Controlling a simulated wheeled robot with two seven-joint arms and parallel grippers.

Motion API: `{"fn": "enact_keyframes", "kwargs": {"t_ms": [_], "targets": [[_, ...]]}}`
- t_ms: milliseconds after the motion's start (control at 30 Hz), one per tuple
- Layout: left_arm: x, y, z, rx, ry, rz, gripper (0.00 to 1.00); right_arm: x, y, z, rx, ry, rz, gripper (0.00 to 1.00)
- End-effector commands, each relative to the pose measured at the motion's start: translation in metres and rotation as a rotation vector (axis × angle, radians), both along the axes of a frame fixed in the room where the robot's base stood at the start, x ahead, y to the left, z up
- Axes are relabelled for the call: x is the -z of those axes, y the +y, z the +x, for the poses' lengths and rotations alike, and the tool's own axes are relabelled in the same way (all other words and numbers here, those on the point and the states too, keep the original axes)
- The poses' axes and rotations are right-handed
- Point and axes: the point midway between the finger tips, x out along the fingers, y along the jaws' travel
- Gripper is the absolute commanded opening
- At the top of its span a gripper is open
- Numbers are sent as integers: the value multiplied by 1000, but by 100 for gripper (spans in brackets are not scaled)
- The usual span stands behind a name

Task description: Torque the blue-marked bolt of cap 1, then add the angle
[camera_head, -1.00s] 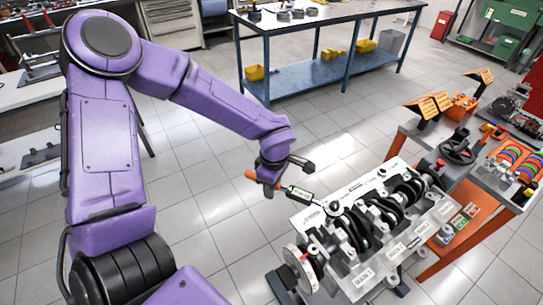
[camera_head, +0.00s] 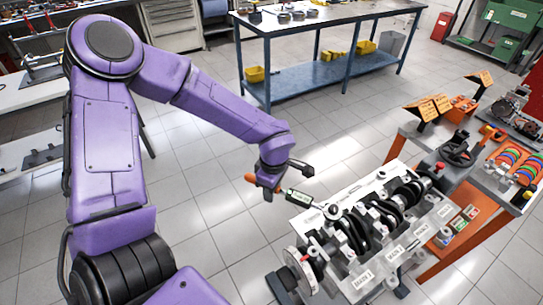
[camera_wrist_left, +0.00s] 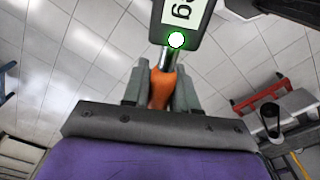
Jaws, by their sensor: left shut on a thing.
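My left gripper (camera_head: 268,184) is shut on the orange handle of a torque wrench. In the left wrist view the handle (camera_wrist_left: 162,86) sits between the two grey fingers. The wrench's round head (camera_head: 333,211) is over the near-left end of the engine block (camera_head: 372,276), by the first caps. The crankshaft (camera_head: 384,208) lies in the block. I cannot make out the blue mark or whether the head is seated on a bolt. My right gripper is out of view.
A blue-framed workbench (camera_head: 335,20) with yellow bins stands at the back. Open tiled floor lies between it and the block.

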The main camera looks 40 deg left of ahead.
Motion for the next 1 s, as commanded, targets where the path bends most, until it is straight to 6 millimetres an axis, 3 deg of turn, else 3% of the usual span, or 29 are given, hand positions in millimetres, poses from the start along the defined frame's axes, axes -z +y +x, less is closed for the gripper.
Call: {"fn": "enact_keyframes", "kwargs": {"t_ms": [433, 1000], "targets": [[-1, 0, 1, 0, -1, -1, 0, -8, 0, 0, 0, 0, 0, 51], [5, 0, 1, -1, -1, -1, 0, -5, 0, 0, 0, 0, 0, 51]]}}
